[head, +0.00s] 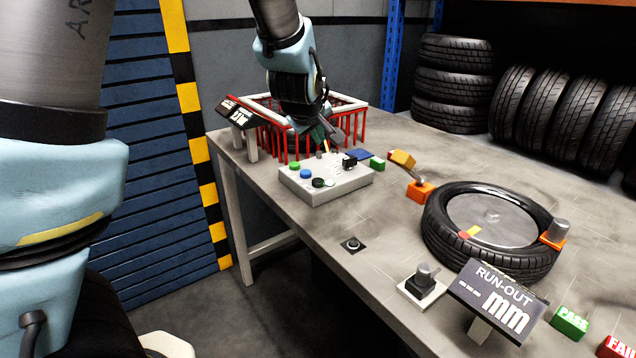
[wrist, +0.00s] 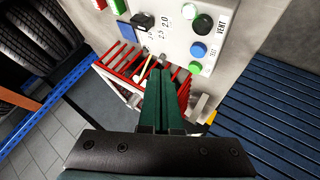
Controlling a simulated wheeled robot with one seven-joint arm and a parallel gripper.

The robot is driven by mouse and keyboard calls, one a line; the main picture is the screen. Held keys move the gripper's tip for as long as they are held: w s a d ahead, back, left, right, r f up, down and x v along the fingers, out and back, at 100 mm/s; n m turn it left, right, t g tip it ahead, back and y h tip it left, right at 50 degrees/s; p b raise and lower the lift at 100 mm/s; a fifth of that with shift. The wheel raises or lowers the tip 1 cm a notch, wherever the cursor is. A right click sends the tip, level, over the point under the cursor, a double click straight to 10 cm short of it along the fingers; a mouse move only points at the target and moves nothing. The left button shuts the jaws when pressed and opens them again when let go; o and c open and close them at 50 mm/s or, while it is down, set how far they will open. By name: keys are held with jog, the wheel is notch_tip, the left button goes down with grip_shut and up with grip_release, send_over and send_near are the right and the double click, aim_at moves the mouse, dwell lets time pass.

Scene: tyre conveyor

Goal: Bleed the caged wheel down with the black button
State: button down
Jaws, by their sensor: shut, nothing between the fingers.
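The black button (head: 318,183) sits on the near side of a grey control box (head: 345,186) in the head view, beside a blue button (head: 306,174). In the wrist view the black button (wrist: 198,50) is at the upper right of the fingers, by a VENT label. The red cage (head: 272,132) with a white rim stands behind the box; the wheel inside is mostly hidden by my arm. My gripper (head: 326,138) is shut and empty, above the cage's near side, behind the box and apart from the button. Its dark green fingers (wrist: 166,95) are together in the wrist view.
A dark display (head: 238,112) stands left of the cage, its reading unclear. A tyre (head: 480,262) lies on the bench to the right, near a run-out sign (head: 497,297). Green and orange blocks are right of the box.

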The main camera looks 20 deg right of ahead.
aim_at(318, 183)
notch_tip(318, 183, down, 8)
jog(key=b, duration=0.6)
jog(key=shift+f, duration=0.1)
jog(key=shift+b, duration=0.3)
dwell(1.4)
jog(key=shift+f, duration=0.4)
jog(key=shift+f+b, duration=0.6)
jog(key=shift+b, duration=0.1)
dwell(1.2)
jog(key=shift+r, duration=0.15)
dwell(0.4)
jog(key=shift+r+p, duration=0.85)
jog(key=shift+r, duration=0.05)
jog(key=shift+r, duration=0.1)
notch_tip(318, 183, up, 5)
jog(key=p, duration=0.4)
